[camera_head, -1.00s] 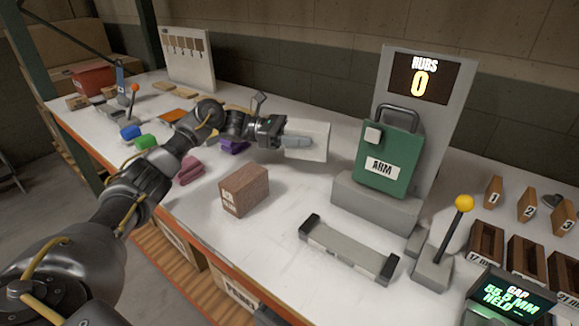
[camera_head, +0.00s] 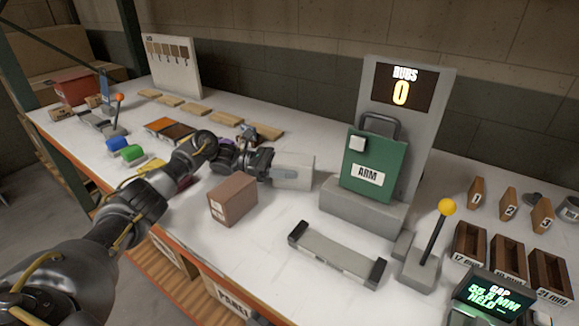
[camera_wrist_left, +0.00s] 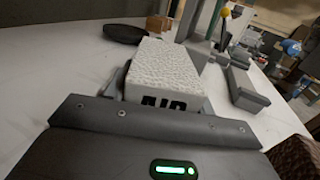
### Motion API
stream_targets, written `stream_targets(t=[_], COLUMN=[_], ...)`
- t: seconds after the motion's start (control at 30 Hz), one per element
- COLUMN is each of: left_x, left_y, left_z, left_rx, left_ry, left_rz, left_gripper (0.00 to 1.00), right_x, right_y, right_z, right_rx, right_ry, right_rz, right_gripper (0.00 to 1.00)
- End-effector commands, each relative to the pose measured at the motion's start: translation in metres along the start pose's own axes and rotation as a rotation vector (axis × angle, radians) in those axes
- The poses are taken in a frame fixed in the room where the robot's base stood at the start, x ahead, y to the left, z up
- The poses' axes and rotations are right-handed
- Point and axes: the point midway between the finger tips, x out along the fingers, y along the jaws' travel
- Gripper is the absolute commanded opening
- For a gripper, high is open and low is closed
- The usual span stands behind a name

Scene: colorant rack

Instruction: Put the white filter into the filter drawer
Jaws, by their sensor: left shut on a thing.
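The white filter (camera_head: 295,166) is a pale block with a rough top, held in my left gripper (camera_head: 285,174). The gripper is shut on it, with one grey finger across its near side. In the left wrist view the filter (camera_wrist_left: 165,68) shows large, with black letters like "AIR" on its near end. It is low over the white table, left of the green ARM machine; I cannot tell whether it touches the table. A brown block (camera_head: 225,203) with a white label stands just in front of the gripper. I cannot pick out the filter drawer for certain.
The green ARM machine (camera_head: 362,180) stands on a grey base. A grey bar with black ends (camera_head: 335,258) lies in front of it. A lever with a yellow knob (camera_head: 446,207) and wooden trays (camera_head: 472,238) are at right. Clear table lies between the brown block and bar.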

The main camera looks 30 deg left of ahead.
Motion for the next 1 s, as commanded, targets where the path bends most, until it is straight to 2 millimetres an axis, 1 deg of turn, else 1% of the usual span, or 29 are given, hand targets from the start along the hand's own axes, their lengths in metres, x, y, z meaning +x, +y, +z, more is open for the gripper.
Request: stream_targets(t=[0.2, 0.23, 0.37, 0.63, 0.77, 0.8, 0.9, 1.0], left_x=[0.0, 0.0, 0.0, 0.0, 0.0, -0.007, -0.026, -0.047], left_y=[0.0, 0.0, 0.0, 0.0, 0.0, 0.001, 0.001, 0.001], left_z=[-0.004, -0.002, -0.002, -0.002, 0.004, -0.003, -0.006, -0.006], left_rx=[0.002, 0.002, 0.001, 0.001, -0.001, 0.001, 0.002, 0.003], left_ry=[0.0, 0.0, 0.0, 0.0, 0.0, 0.002, 0.003, 0.003], left_rz=[0.0, 0.0, 0.0, 0.0, 0.0, 0.003, 0.004, 0.004], left_gripper=[0.32, 0.58, 0.75, 0.76, 0.76, 0.76, 0.76, 0.76], right_x=[0.007, 0.005, 0.004, 0.004, -0.005, 0.006, 0.019, 0.03], right_y=[0.001, 0.001, 0.005, 0.013, 0.013, 0.01, 0.007, 0.01], right_z=[0.001, 0.001, 0.0, 0.001, 0.0, 0.001, 0.003, 0.004], right_rx=[0.0, 0.0, -0.002, -0.006, -0.005, -0.004, -0.003, -0.003], right_ry=[-0.004, -0.004, -0.003, -0.003, 0.0, 0.001, -0.003, -0.007], right_rz=[0.002, 0.002, 0.006, 0.016, 0.014, 0.011, 0.01, 0.017], right_gripper=[0.36, 0.36, 0.36, 0.36, 0.36, 0.36, 0.36, 0.36])
